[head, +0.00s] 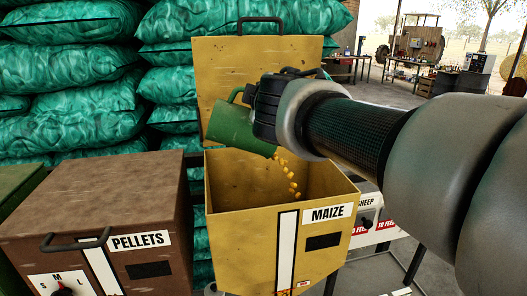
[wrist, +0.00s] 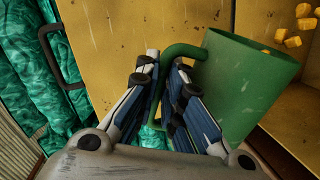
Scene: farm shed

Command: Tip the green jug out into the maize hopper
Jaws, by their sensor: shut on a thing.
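The green jug (head: 238,128) is tilted steeply over the open yellow maize hopper (head: 245,240), its mouth toward the lower right. Yellow maize pieces (head: 288,175) fall from it into the hopper. My gripper (head: 262,105) is beside the jug in the head view. In the wrist view my gripper (wrist: 165,75) is shut on the handle of the jug (wrist: 245,85), and several maize pieces (wrist: 288,38) are in the air by its rim. The hopper's lid (head: 235,55) stands raised behind. The inside bottom of the hopper and of the jug are hidden.
A brown pellets bin (head: 150,200), lid shut, stands left of the hopper. Green stuffed sacks (head: 80,85) are stacked behind. A white box marked sheep (head: 372,225) is at the right, partly behind my arm. A workbench (head: 412,68) is far back.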

